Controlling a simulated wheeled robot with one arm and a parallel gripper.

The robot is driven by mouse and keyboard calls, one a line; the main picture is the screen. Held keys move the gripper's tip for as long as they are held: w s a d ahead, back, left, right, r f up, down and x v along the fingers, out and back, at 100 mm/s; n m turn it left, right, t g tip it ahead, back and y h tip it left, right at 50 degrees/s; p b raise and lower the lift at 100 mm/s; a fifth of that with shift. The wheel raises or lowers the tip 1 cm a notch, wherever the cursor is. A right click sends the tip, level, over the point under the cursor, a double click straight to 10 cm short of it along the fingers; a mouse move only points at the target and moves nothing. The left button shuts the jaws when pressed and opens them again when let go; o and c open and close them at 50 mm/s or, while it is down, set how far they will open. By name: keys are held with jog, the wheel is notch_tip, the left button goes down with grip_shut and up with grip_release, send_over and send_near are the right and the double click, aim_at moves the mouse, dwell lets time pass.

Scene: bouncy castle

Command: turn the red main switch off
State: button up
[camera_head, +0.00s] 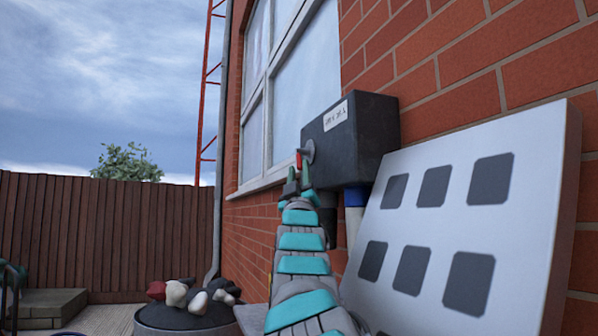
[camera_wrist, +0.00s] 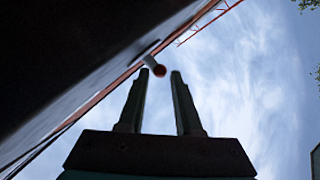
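The red main switch (camera_head: 299,160) sticks out from a round grey base (camera_head: 308,151) on the side of a dark box (camera_head: 365,140) mounted on the brick wall. My gripper (camera_head: 298,174) points up at the switch from just in front and below. My gripper holds nothing.
A white panel with dark squares (camera_head: 440,232) leans close on the right. Blue and white pipes (camera_head: 355,208) hang below the box. A window (camera_head: 290,90) is behind it. A round dark container (camera_head: 185,318) with several items on top (camera_head: 195,294) stands lower left.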

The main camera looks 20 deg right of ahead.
jog(key=v, duration=0.6)
jog(key=shift+f+b, duration=0.2)
jog(key=shift+b, duration=0.25)
jog(key=shift+s+a, duration=0.1)
jog(key=shift+s, duration=0.05)
